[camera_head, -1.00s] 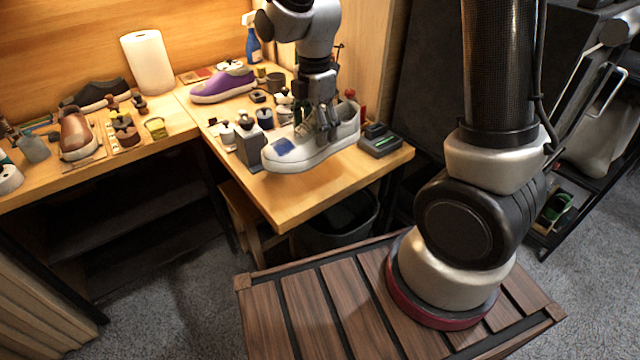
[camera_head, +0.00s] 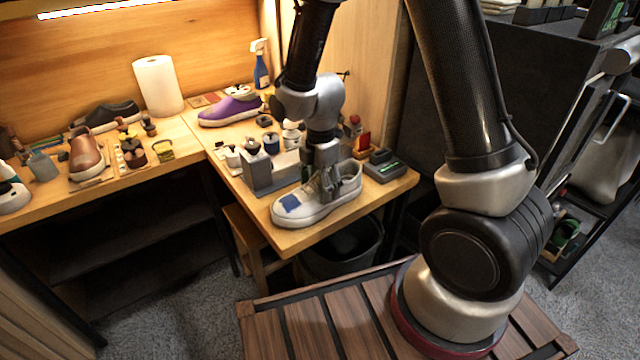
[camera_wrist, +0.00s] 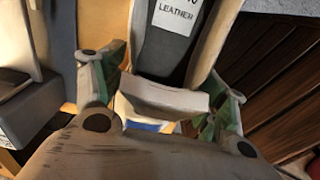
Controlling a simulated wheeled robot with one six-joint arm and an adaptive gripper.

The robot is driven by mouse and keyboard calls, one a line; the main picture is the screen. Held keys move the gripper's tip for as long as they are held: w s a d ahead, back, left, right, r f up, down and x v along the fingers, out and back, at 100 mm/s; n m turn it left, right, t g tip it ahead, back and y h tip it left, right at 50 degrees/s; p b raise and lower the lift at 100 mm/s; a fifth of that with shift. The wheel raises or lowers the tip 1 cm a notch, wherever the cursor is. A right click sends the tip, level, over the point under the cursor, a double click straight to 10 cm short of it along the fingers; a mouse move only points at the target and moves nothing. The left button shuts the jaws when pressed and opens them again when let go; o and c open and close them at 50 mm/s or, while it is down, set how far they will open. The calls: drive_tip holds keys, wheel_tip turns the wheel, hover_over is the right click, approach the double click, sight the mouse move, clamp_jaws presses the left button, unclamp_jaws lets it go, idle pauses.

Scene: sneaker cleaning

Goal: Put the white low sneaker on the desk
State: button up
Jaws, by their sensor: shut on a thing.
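The white low sneaker (camera_head: 312,207), with a blue patch on its toe, is over the front corner of the wooden desk (camera_head: 302,240), toe toward the lower left. Its sole appears level and at the desk top; I cannot tell whether it bears fully on it. My gripper (camera_head: 332,180) points down and is shut on the sneaker around its opening. In the wrist view, the two fingers (camera_wrist: 160,95) sit either side of the sneaker's tongue (camera_wrist: 165,97). An insole with a "LEATHER" label (camera_wrist: 178,14) shows beyond it.
A grey block-like holder (camera_head: 262,172) stands close behind the sneaker's toe. A dark box (camera_head: 384,166) lies right of its heel. Small jars (camera_head: 271,143) and a purple shoe (camera_head: 228,109) are further back. A bin (camera_head: 345,250) stands below the desk edge.

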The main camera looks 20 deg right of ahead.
drive_tip(key=o, duration=1.2)
drive_tip(key=shift+o, duration=0.2)
wheel_tip(320, 180, up, 11)
drive_tip(key=shift+r, duration=0.15)
drive_tip(key=shift+d+r, duration=0.15)
drive_tip(key=shift+r, duration=0.4)
drive_tip(key=s+d+r+m+t, duration=0.4)
drive_tip(key=s+d+r+m, duration=1)
drive_tip(key=m, duration=0.7)
drive_tip(key=s+d, duration=0.2)
drive_tip(key=s, duration=0.2)
drive_tip(key=shift+s+r+m, duration=0.3)
